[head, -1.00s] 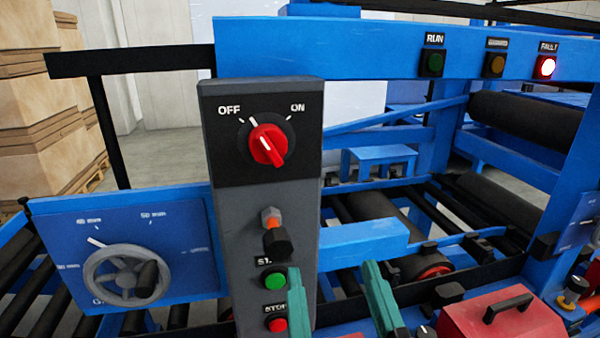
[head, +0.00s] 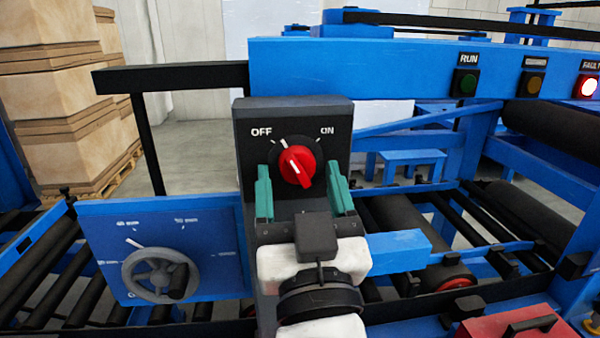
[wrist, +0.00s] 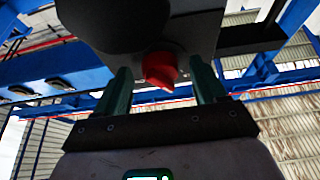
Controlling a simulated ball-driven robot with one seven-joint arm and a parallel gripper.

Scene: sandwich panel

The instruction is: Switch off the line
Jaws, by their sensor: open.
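The red rotary switch (head: 297,166) sits on the upper dark face of the grey control post (head: 243,150), with OFF marked on its left and ON on its right. Its white pointer line tilts up and to the left. My gripper (head: 305,190) is open, with one green finger on each side of the switch in the head view. In the wrist view the red switch (wrist: 160,70) shows between the fingertips (wrist: 163,78). I cannot tell whether either finger touches it. My gripper hides the lower post and its push buttons.
A handwheel (head: 160,275) on a blue dial panel (head: 110,225) stands left of the post. RUN (head: 465,83) is dark, and the FAULT lamp (head: 587,86) glows red. A blue bar (head: 400,250) juts out right of my gripper. A red box (head: 510,330) is at lower right.

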